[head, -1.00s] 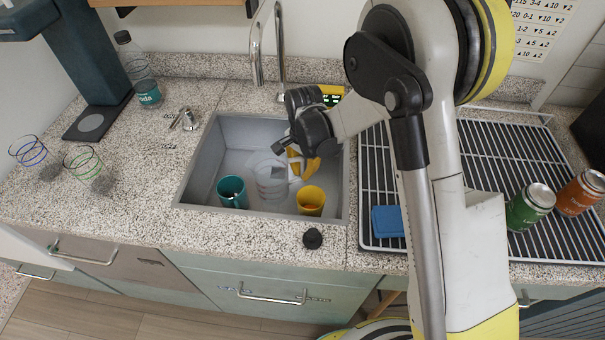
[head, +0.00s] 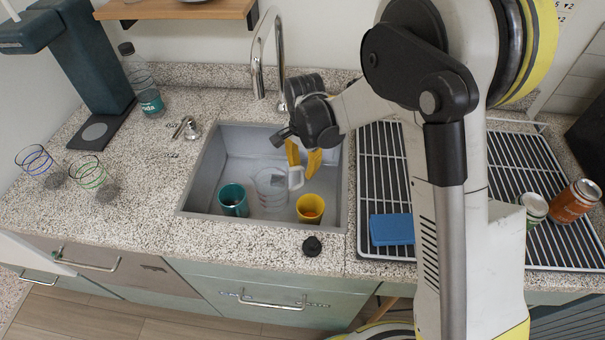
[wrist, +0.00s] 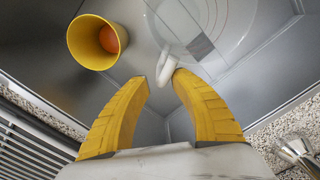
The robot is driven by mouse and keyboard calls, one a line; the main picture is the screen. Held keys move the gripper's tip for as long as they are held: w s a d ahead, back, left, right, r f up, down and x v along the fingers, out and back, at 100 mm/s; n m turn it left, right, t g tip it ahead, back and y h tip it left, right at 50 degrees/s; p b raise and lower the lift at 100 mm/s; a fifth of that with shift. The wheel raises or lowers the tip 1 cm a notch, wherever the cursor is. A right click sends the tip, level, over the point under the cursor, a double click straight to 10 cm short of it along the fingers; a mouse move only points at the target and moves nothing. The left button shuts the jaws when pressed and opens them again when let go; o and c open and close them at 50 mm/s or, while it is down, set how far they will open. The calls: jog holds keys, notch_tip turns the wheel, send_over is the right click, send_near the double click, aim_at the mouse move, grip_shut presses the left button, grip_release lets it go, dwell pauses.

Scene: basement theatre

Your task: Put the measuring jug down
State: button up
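The measuring jug (head: 270,187) is clear with a white handle (head: 297,178). It stands upright in the grey sink, between a teal cup (head: 233,200) and a yellow cup (head: 310,208). My gripper (head: 303,166) is just above the handle, yellow fingers pointing down. In the wrist view, my gripper (wrist: 161,78) has its fingertips apart. The jug's handle (wrist: 168,66) shows just past the tips, close to the right one; whether they touch is unclear. The clear jug body (wrist: 208,25) is partly cut off at the top.
The sink (head: 205,170) has raised walls close around the cups. The yellow cup also shows in the wrist view (wrist: 76,42), with something orange inside. A tall faucet (head: 257,60) stands behind. A wire rack (head: 380,165) with a blue sponge (head: 391,229) lies right.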

notch_tip(320, 180, up, 6)
jog(key=shift+r+p, duration=0.1)
jog(key=shift+p, duration=0.65)
jog(key=shift+d+r, duration=0.15)
jog(key=s+d+r+n+t, duration=0.2)
jog(key=s+d+r, duration=0.25)
jog(key=r, duration=0.25)
jog(key=s+d+r+n+t, duration=0.1)
jog(key=s+d+r+n, duration=0.15)
jog(key=d+r, duration=0.3)
jog(key=s+d+r+n+t, duration=0.1)
jog(key=s+d+n+t, duration=0.1)
jog(key=s, duration=0.4)
jog(key=s+d+r+n+t, duration=0.2)
jog(key=s+d, duration=0.2)
jog(key=s, duration=0.2)
jog(key=shift+s+d, duration=0.3)
jog(key=shift+d, duration=0.1)
